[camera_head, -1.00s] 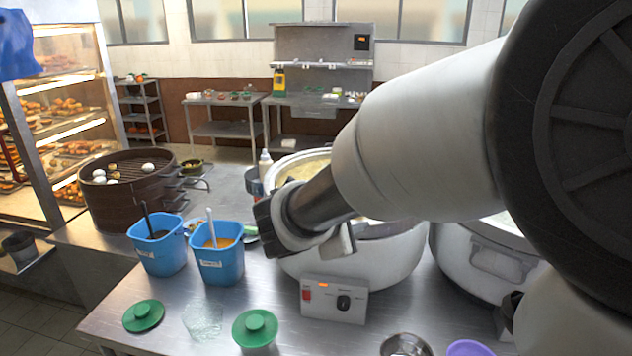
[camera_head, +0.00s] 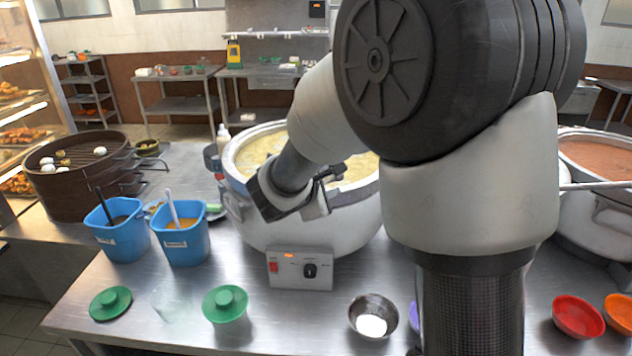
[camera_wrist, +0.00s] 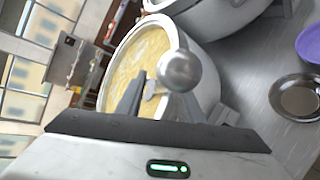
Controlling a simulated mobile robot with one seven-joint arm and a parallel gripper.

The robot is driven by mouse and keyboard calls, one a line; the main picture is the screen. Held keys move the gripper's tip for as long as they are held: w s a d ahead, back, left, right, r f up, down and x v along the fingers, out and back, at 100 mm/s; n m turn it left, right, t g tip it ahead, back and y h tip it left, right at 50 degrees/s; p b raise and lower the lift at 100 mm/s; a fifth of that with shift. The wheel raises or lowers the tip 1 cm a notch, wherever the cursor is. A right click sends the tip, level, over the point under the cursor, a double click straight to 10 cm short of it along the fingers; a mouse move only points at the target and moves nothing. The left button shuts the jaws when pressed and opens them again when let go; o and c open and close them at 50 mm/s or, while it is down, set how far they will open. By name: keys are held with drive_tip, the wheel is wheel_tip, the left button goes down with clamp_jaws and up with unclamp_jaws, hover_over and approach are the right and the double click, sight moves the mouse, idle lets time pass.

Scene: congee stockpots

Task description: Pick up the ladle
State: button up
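My gripper (camera_head: 322,190) is in front of the cream-coloured congee pot (camera_head: 300,225), near its rim. In the wrist view my gripper (camera_wrist: 160,85) has its two dark fingers apart, over the pot's opening. A rounded shiny metal piece, which looks like the ladle's bowl (camera_wrist: 180,70), shows close by the fingertips. A small pale piece shows between the fingers; I cannot tell what it is. In the head view my arm hides much of the pot, and no ladle shows clearly at my gripper.
Two blue tubs (camera_head: 118,232) with utensils stand left of the pot. Green lids (camera_head: 226,303), a metal bowl (camera_head: 374,314) and a red bowl (camera_head: 578,316) lie along the front. A pot of reddish food (camera_head: 600,160) stands right, with a pale rod (camera_head: 600,185) across it.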

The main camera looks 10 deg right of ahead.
clamp_jaws()
idle(1.3)
